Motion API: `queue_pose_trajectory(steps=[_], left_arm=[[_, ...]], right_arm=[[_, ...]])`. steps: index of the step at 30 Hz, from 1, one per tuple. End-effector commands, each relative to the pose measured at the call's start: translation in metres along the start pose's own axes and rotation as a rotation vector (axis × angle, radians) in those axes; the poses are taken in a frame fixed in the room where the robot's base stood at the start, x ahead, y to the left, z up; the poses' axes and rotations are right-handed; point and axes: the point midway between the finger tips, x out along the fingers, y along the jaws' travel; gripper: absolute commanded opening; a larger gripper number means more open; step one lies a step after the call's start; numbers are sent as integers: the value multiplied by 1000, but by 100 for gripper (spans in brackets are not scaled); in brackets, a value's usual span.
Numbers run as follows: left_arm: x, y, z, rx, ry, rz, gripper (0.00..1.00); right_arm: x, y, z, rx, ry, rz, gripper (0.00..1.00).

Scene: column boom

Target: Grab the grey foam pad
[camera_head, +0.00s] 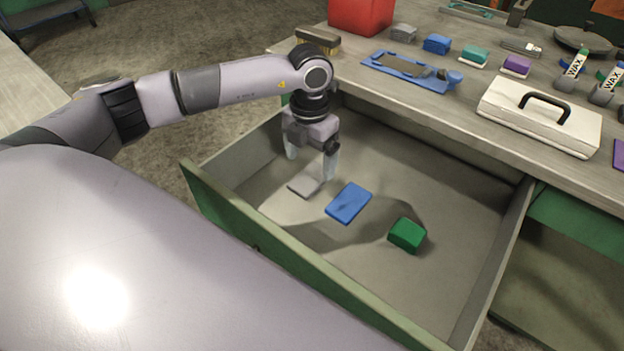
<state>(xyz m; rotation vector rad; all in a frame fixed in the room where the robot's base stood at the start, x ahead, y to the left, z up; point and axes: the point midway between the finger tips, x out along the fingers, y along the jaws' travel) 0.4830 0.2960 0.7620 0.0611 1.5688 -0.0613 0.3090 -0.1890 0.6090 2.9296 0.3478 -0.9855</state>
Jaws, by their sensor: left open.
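The grey foam pad (304,186) appears as a flat light-grey piece lying on the floor of the open drawer (446,256), toward its left side. My left gripper (311,166) points down into the drawer, just above the pad. Its two fingers are apart, with nothing seen between them. The right finger overlaps the pad's edge in the picture; I cannot tell whether it touches. My right gripper is not in view.
A blue flat pad (349,203) and a green block (407,235) lie right of the grey pad. Drawer walls surround them. The workbench (440,95) above holds a brush (318,40), a blue tool (411,71), small blocks, wax tubes and a white case (540,117).

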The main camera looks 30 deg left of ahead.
Motion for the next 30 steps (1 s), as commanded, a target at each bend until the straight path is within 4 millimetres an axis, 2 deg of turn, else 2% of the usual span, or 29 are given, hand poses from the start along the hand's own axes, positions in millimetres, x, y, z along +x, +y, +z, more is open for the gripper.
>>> queue_pose_trajectory(steps=[6,9,17,18,23,24,30], left_arm=[[34,2,2,0,3,0,89],[44,2,2,1,2,0,89],[47,2,2,1,1,0,89],[47,2,2,1,1,0,86],[47,2,2,1,1,0,34],[47,2,2,1,0,0,30],[47,2,2,1,0,0,30]], right_arm=[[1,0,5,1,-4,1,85],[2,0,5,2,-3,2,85],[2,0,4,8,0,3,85],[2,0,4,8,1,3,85],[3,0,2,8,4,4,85],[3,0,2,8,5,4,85],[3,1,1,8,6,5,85]])
